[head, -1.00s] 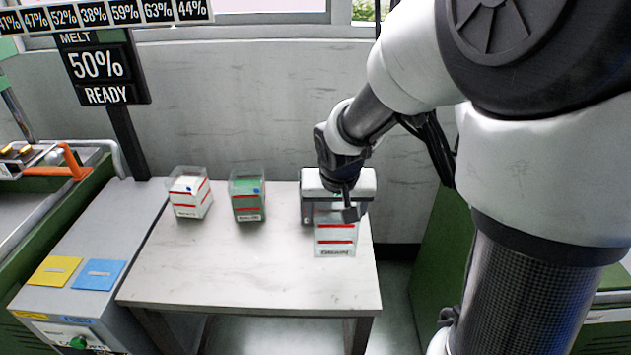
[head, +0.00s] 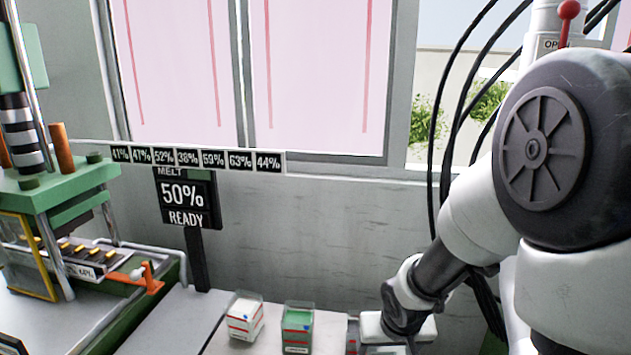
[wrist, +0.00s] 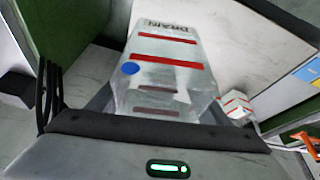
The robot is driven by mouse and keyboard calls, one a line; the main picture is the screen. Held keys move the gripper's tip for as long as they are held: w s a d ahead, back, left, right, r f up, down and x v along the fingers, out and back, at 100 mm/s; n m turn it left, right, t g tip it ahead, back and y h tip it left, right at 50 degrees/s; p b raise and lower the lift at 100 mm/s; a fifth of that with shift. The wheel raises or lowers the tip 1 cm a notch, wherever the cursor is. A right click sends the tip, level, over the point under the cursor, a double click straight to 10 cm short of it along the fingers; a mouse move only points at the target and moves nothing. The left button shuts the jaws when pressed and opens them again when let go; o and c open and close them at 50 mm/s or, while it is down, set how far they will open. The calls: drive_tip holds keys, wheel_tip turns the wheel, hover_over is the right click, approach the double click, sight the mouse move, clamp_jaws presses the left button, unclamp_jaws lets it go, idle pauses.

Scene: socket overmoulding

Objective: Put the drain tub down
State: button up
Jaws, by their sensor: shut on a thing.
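The drain tub (wrist: 165,80) is a clear, pale tub with red stripes, a blue dot and a DRAIN label that reads upside down in the wrist view. My gripper (wrist: 158,108) is shut on it, with a dark finger on each side of the tub. In the head view, the gripper's pale body (head: 385,328) shows at the bottom edge, at the right of the table. The fingertips and most of the tub are cut off there. I cannot tell whether the tub's base touches the table.
A tub with white contents (head: 245,318) and a tub with green contents (head: 297,327) stand on the table (head: 228,345), left of my gripper. A sign reading 50% READY (head: 187,200) stands behind. A green press (head: 60,200) is at the left.

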drive_tip(key=shift+s+a+r+p, duration=0.15)
drive_tip(key=shift+s+r+p, duration=0.05)
drive_tip(key=shift+r+p, duration=0.4)
drive_tip(key=shift+s+a+r+p, duration=0.15)
drive_tip(key=shift+r+p, duration=0.3)
drive_tip(key=shift+p, duration=0.2)
drive_tip(key=shift+s+a, duration=0.1)
